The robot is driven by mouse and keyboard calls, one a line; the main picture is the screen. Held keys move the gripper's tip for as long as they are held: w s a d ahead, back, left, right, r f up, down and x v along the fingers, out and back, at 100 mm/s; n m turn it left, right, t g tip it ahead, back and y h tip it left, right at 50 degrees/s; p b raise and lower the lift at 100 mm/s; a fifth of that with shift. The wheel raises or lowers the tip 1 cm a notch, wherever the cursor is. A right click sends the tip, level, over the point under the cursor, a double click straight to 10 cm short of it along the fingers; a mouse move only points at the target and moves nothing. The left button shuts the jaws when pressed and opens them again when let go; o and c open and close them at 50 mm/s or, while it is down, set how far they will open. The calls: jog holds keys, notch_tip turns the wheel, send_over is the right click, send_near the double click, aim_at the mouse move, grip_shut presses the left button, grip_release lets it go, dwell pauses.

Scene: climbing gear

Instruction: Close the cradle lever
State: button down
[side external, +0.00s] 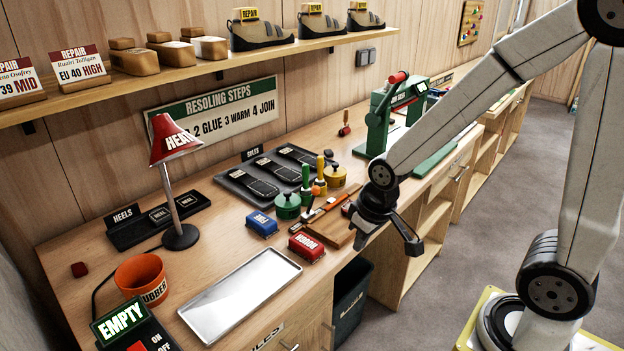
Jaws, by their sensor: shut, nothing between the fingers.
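A green bench stand (378,118), which looks like the cradle, stands toward the back right of the bench. A lever with a red grip (398,77) sticks out at its top, tilted rather than lying flat. I cannot tell how the lever joins the stand or whether it is latched. My gripper (362,238) points down over the bench's front edge, nearer the camera than the stand and well apart from the lever. It is shut and holds nothing. My forearm passes in front of part of the stand's right side and base.
Green and yellow pots stand behind. A metal tray (240,293), red lamp (172,140) and orange bucket (141,279) are at left. A shelf (210,66) overhangs the bench.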

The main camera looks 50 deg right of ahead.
jog(key=w+d+r+m, duration=0.15)
jog(key=w+d, duration=0.25)
jog(key=w, duration=0.4)
jog(key=w+d+r+m, duration=0.1)
jog(key=w+d+m, duration=0.25)
jog(key=w, duration=0.45)
jog(key=m+y, duration=0.1)
jog(key=m, duration=0.3)
send_near(312, 200)
jog(key=w+d+r, duration=0.2)
jog(key=w+d, duration=0.2)
jog(key=d, duration=0.2)
jog(key=shift+w+d+r, duration=0.15)
jog(key=shift+w+d, duration=0.05)
jog(key=shift+d, duration=0.25)
jog(key=x, duration=1)
jog(key=shift+a, duration=0.25)
jog(key=shift+s+a+r, duration=0.3)
jog(key=shift+s+a, duration=0.35)
jog(key=shift+s, duration=0.05)
jog(key=shift+s+a+r, duration=0.25)
jog(key=shift+s+a, duration=0.35)
jog(key=shift+s, duration=0.05)
